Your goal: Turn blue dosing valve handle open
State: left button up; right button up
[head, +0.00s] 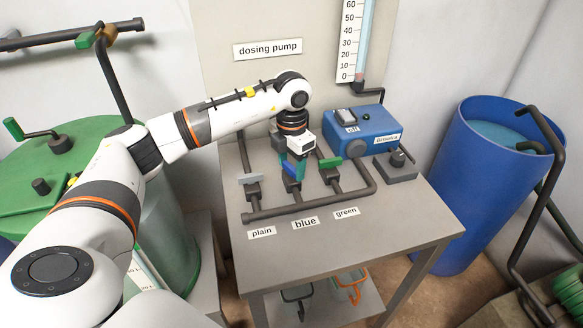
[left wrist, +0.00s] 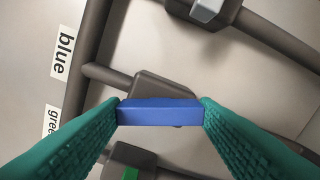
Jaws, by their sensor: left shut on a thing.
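The blue valve handle (head: 290,171) is on the middle valve of the manifold (head: 300,207), above the "blue" label (head: 305,223). My left gripper (head: 294,166) reaches down over it and is shut on it. In the left wrist view the blue handle (left wrist: 160,112) spans the gap between the two teal fingertips, and both touch it. The dark valve body (left wrist: 162,87) shows just behind it. In the head view the fingers hide part of the handle, so its exact angle is hard to tell. My right gripper is in neither view.
The grey "plain" handle (head: 251,178) and the green handle (head: 331,162) stand close on either side. The blue dosing pump (head: 360,130) is behind at the right. A blue barrel (head: 480,190) stands right of the table (head: 400,225); the table's front is clear.

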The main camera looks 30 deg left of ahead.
aim_at(292, 167)
pick_arm(q)
jog(key=shift+w+r+m+b, duration=0.1)
jog(key=shift+m+b, duration=0.75)
jog(key=shift+m, duration=1.35)
jog(key=o, duration=1)
notch_tip(292, 167, up, 12)
jog(key=shift+b, duration=0.6)
